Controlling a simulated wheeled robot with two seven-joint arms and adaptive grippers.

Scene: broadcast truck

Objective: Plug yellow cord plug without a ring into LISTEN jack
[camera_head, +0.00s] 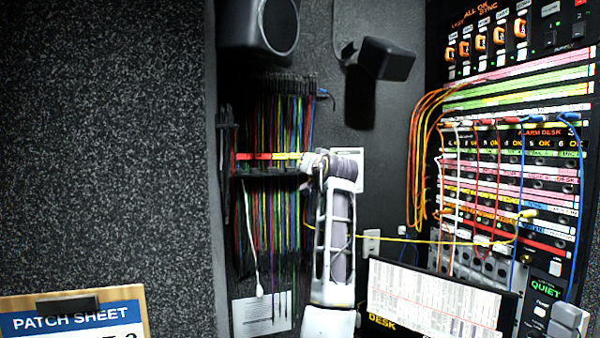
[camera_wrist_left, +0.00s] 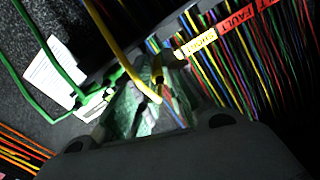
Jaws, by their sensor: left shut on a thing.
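My left gripper (camera_head: 314,163) is up at the cord rack, seen from behind its arm. A yellow cord (camera_wrist_left: 122,58) runs down across the fingers there. I cannot tell whether this plug has a ring. In the head view a yellow cord (camera_head: 420,240) hangs from near the gripper across to a yellow plug (camera_head: 527,214) at the right panel. The jack panel (camera_head: 505,200) has rows of labelled jacks. I cannot read which is LISTEN. My right gripper is not in view.
Many hanging cords (camera_head: 272,125) fill the rack around my left gripper. A green cord with a pale plug (camera_wrist_left: 97,102) is close left of the fingers in the wrist view. A screen (camera_head: 435,297) stands below the panel. Orange cords (camera_head: 418,160) loop along the panel's left side.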

